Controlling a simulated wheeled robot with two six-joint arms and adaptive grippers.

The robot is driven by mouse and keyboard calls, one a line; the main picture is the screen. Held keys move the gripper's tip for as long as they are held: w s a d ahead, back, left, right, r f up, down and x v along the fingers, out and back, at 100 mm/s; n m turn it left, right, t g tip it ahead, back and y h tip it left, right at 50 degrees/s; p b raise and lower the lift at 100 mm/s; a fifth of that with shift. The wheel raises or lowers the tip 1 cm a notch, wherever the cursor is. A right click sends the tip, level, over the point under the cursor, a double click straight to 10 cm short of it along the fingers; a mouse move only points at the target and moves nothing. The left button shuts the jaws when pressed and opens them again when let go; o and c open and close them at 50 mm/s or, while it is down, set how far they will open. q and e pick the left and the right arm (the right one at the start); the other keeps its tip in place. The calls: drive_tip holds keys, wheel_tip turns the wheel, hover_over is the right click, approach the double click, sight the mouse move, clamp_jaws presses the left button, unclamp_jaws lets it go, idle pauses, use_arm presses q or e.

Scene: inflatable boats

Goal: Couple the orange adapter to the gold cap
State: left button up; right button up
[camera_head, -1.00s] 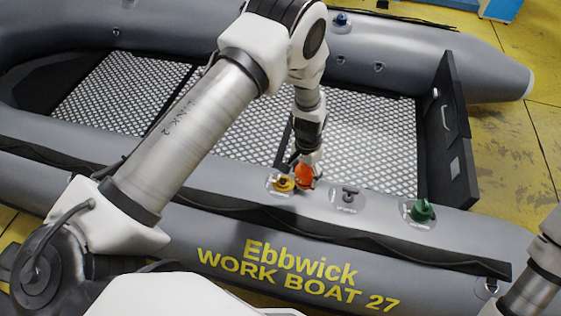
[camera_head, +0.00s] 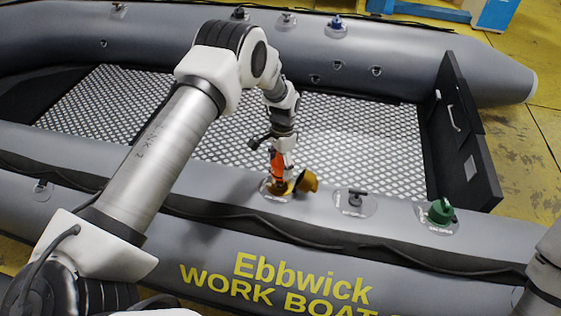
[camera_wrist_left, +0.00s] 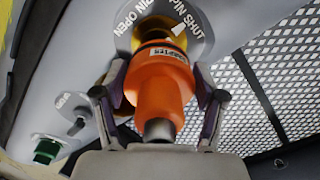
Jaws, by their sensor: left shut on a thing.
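My left gripper (camera_head: 280,168) is shut on the orange adapter (camera_head: 277,160), directly over the gold valve base (camera_head: 275,187) on the near tube. In the left wrist view the fingers (camera_wrist_left: 160,105) grip both sides of the orange adapter (camera_wrist_left: 160,82). Its far end lines up with the gold fitting (camera_wrist_left: 152,27) and partly hides it; I cannot tell whether they are joined. A gold cap (camera_head: 307,181) stands tilted just right of the base. The fitting's plate carries the words OPEN and SHUT. My right gripper is out of view.
A grey valve (camera_head: 355,198) and a green-capped valve (camera_head: 440,211) lie right along the same tube. The far tube carries a blue valve (camera_head: 336,23). The patterned floor (camera_head: 350,145) is clear. A dark transom (camera_head: 465,140) closes the boat's right end.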

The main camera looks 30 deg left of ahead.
sight(278, 179)
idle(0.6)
use_arm(q)
drive_tip(key=shift+s+p, duration=0.2)
drive_tip(key=shift+p, duration=0.15)
drive_tip(key=shift+s+f+b, duration=0.25)
drive_tip(key=shift+f+b, duration=0.4)
drive_tip(key=shift+f, duration=0.65)
drive_tip(key=shift+f, duration=0.35)
drive_tip(key=shift+s+d+f+b, duration=0.1)
drive_tip(key=shift+s+f+b, duration=0.15)
drive_tip(key=shift+f+b, duration=0.45)
drive_tip(key=shift+f, duration=0.1)
idle(0.5)
